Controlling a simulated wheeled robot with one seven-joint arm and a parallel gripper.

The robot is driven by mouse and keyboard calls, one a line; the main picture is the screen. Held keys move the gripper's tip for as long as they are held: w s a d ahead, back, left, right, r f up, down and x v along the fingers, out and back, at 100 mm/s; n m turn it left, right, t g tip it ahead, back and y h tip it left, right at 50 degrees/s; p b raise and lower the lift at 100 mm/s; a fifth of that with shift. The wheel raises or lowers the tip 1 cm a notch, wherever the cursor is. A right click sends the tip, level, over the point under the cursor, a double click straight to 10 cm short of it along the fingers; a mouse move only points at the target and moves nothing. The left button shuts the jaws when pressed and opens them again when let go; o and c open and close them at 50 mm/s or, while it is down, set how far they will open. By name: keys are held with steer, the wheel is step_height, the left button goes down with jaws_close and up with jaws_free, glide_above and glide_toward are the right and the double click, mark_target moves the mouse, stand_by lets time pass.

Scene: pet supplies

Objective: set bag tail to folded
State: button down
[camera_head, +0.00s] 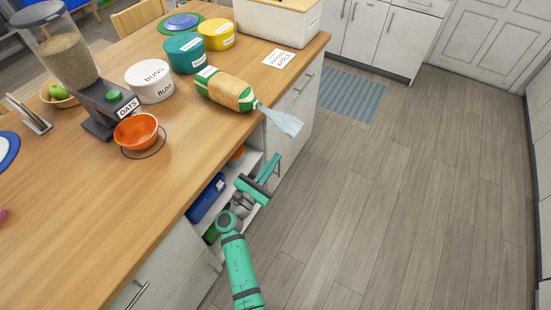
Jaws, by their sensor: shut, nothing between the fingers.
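A bread bag (226,90), green and white with a brown loaf showing, lies on its side on the wooden counter near its right edge. Its pale blue, see-through tail (281,121) is spread out flat and reaches past the counter edge over the floor side. My green gripper (275,158) is beyond the counter's edge, below the tail in the picture and apart from it. Its fingers are together, with nothing between them.
On the counter (200,165) stand a white BUNS tin (149,82), teal (185,53) and yellow (216,34) tins, an orange bowl (137,131) and an OATS dispenser (70,62). A paper note (279,58) lies behind the bag. Open shelves are below. The wooden floor (400,190) to the right is clear.

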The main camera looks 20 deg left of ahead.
mark_target(282, 120)
steer(key=w+d+r, duration=0.3)
steer(key=w+r, duration=0.2)
steer(key=w, duration=0.2)
steer(key=shift+r, duration=0.4)
